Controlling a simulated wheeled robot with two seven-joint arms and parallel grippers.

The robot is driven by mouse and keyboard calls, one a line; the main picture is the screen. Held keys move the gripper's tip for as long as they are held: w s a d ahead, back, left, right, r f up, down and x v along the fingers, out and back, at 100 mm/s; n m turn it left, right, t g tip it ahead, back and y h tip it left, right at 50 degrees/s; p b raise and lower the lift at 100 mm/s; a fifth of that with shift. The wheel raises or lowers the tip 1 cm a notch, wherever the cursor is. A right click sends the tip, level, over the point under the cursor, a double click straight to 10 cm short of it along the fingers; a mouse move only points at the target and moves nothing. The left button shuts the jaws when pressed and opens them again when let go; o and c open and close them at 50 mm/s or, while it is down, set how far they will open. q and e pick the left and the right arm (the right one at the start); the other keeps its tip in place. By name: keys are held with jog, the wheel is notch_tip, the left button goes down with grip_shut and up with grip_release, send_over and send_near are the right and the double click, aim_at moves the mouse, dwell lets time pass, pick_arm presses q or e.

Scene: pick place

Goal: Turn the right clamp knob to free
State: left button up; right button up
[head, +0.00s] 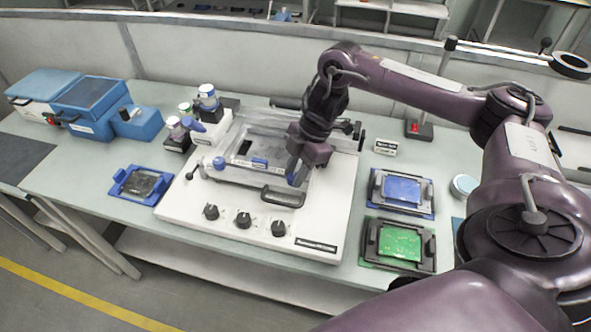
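The white machine (180,208) sits in the middle of the table with a clear-lidded frame on top. A blue left clamp knob (219,163) stands at the left of the frame's front edge. My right gripper (298,172) points down at the frame's right front corner. A blue part (297,180), which looks like the right clamp knob, shows at its fingertips. The gripper hides most of it, so I cannot tell whether the fingers are closed on it or only around it. My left gripper is not in view.
A black handle (283,197) and several black dials, one of them here (243,219), are on the machine's front. Trays with a blue plate (402,189) and a green board (400,242) lie to the right. A blue tray (141,184) lies to the left.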

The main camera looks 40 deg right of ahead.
jog(key=c, duration=0.3)
jog(key=shift+r+m+p, duration=0.15)
jog(key=shift+m+p, duration=0.25)
jog(key=shift+p, duration=0.05)
jog(key=m+t+p, duration=0.1)
jog(key=m+p, duration=0.1)
jog(key=m, duration=0.1)
jog(key=shift+s+r+p, duration=0.15)
jog(key=shift+p, duration=0.15)
jog(key=m+t+h+p, duration=0.1)
jog(key=m+p, duration=0.2)
jog(key=p, duration=0.1)
jog(key=m+t+h+p, duration=0.1)
jog(key=m+p, duration=0.2)
jog(key=p, duration=0.1)
jog(key=m+t+h+p, duration=0.1)
jog(key=m+p, duration=0.3)
jog(key=shift+s+a+r, duration=0.1)
jog(key=shift+a, duration=0.2)
jog(key=shift+f+m+h+p, duration=0.2)
jog(key=shift+m+h+p, duration=0.3)
jog(key=shift+m+p, duration=0.45)
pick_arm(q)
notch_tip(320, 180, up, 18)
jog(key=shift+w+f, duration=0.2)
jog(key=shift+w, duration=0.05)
pick_arm(e)
jog(key=shift+m+h, duration=0.4)
jog(key=shift+m, duration=0.75)
